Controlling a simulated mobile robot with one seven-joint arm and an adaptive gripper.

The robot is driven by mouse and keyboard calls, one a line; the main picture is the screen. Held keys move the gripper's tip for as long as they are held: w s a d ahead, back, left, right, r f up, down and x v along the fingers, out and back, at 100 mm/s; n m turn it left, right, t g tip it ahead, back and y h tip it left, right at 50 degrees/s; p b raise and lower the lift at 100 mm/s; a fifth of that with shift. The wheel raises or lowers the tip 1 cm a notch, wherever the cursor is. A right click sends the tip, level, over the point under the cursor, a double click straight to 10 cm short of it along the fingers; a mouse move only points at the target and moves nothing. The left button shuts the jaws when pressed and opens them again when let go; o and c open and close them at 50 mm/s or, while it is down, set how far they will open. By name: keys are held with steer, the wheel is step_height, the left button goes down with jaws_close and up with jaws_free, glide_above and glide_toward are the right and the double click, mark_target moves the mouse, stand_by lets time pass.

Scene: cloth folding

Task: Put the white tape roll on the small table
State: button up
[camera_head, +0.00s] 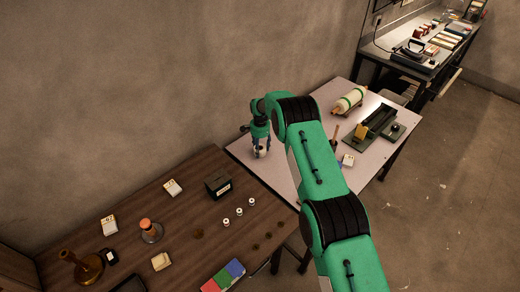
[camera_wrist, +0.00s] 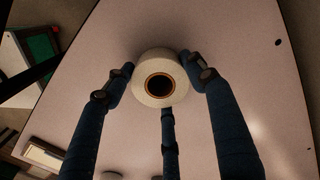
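The white tape roll (camera_wrist: 143,92), with a brown core, sits between the three dark blue fingers of my gripper (camera_wrist: 157,68) in the wrist view. Two fingers lie against its left and right sides and the third reaches its lower edge, so my gripper looks shut on it. In the head view my gripper (camera_head: 261,150) points down over the left end of the light-topped table (camera_head: 277,172). The roll shows there as a small pale spot (camera_head: 262,153) between the fingertips. I cannot tell whether the roll touches the tabletop.
The light table also bears a rolled cloth with green bands (camera_head: 349,101) and a dark device (camera_head: 376,120). A brown wooden table (camera_head: 190,215) at lower left holds a black box (camera_head: 218,186), small white spools and other items. A cluttered workbench (camera_head: 425,50) stands at the back right.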

steer(key=o, duration=0.4)
steer(key=shift+c, duration=0.2)
steer(key=shift+r, duration=0.1)
step_height(320, 180, up, 12)
steer(key=p, duration=0.1)
stand_by(0.3)
stand_by(0.6)
